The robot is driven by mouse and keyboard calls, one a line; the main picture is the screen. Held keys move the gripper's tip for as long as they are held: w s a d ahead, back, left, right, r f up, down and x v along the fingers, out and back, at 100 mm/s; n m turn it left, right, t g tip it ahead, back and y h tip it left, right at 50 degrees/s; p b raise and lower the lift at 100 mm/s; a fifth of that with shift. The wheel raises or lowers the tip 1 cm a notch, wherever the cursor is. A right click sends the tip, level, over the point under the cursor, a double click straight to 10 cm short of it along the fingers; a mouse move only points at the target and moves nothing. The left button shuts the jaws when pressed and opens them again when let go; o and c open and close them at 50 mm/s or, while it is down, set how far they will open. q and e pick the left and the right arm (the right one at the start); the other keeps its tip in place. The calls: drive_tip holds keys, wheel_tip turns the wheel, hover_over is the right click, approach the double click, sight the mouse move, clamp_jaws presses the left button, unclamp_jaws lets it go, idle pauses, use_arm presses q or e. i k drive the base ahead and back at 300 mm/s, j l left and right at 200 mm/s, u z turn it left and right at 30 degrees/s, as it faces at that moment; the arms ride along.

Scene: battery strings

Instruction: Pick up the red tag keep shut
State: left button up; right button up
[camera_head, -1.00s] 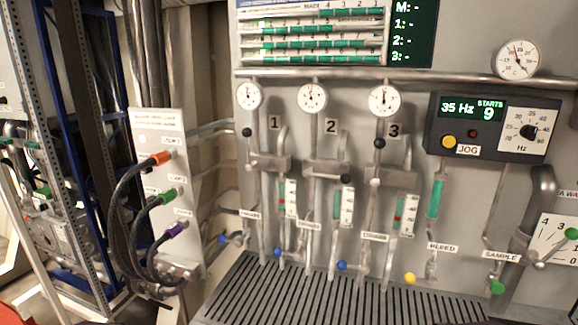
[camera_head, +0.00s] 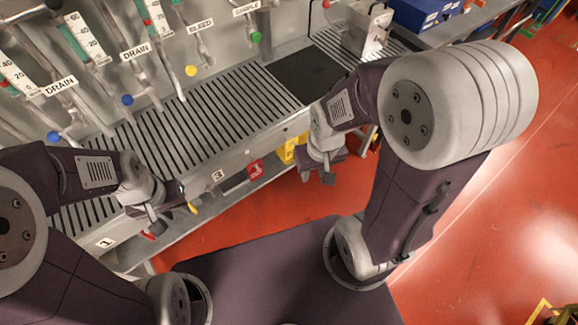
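A small red tag (camera_head: 255,169) with pale marks lies on the low shelf under the front edge of the grated bench, just right of the number 3 label; its wording is too small to read. Another small red piece (camera_head: 148,235) shows under the bench near my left gripper, partly hidden. My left gripper (camera_head: 168,208) hangs at the bench's front edge, left of the red tag; its finger gap is not clear. My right gripper (camera_head: 317,175) points down in front of the bench, right of the red tag. Its fingers look apart and empty.
The grated bench (camera_head: 215,95) with a dark panel (camera_head: 307,75) runs across the back. A yellow item (camera_head: 288,150) sits beside the red tag, close to my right gripper. Blue bins (camera_head: 425,14) stand at the upper right. Red floor (camera_head: 250,220) is open in front.

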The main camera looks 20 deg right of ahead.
sight(254, 175)
drive_tip(key=z, duration=0.15)
drive_tip(key=i+l+u, duration=0.15)
drive_tip(key=u, duration=0.3)
drive_tip(key=l+u, duration=0.4)
drive_tip(key=i+l+u, duration=0.1)
drive_tip(key=l+u, duration=0.2)
drive_tip(key=u, duration=0.15)
